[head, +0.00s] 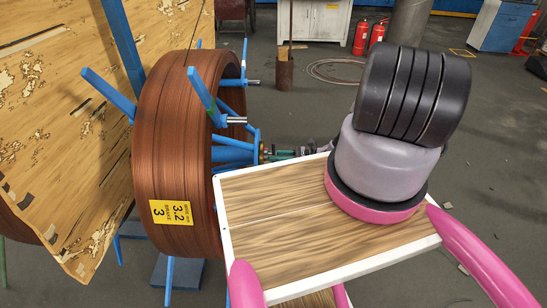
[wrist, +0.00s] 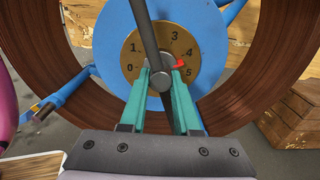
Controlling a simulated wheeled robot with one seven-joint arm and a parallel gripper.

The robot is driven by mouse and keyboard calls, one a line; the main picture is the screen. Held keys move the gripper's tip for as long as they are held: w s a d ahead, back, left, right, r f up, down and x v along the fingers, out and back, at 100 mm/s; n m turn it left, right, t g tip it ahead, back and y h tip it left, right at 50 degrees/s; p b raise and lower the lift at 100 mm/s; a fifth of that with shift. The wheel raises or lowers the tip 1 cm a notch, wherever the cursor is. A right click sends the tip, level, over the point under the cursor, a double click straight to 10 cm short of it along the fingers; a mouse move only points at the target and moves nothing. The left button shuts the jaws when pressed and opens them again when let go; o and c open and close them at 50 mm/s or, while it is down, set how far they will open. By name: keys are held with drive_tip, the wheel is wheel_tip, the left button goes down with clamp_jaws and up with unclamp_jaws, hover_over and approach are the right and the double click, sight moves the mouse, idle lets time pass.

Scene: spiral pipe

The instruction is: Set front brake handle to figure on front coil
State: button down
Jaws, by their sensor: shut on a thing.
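The front coil (head: 172,150) is a big reel of copper-brown wire on a blue frame. A yellow tag (head: 172,213) on it reads 3.2 and, below, a 3 beside small lettering that seems to say brake. In the wrist view a round brass dial (wrist: 133,45) with figures sits on a blue disc. The grey brake handle (wrist: 146,30) crosses the dial and hides part of it. Its red pointer (wrist: 180,65) is near the 4, on the side toward the 5. My gripper (wrist: 161,76) has its green fingers shut on the handle, in front of the dial.
Blue spokes (head: 201,92) stick out around the coil. A patterned wooden sheet (head: 60,120) stands at the left. A wooden crate (wrist: 292,115) is at the right in the wrist view. Red extinguishers (head: 367,37) and a white cabinet (head: 318,22) stand far back. The floor between is mostly clear.

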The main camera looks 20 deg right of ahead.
drive_tip(key=n, duration=0.4)
drive_tip(key=shift+d+f+n, duration=0.1)
drive_tip(key=shift+n, duration=0.2)
drive_tip(key=n, duration=0.4)
drive_tip(key=shift+w+n, duration=0.1)
drive_tip(key=shift+n, duration=0.2)
drive_tip(key=c, duration=0.6)
unclamp_jaws()
drive_tip(key=shift+c, duration=0.2)
drive_tip(key=v, duration=1)
drive_tip(key=shift+d, duration=0.4)
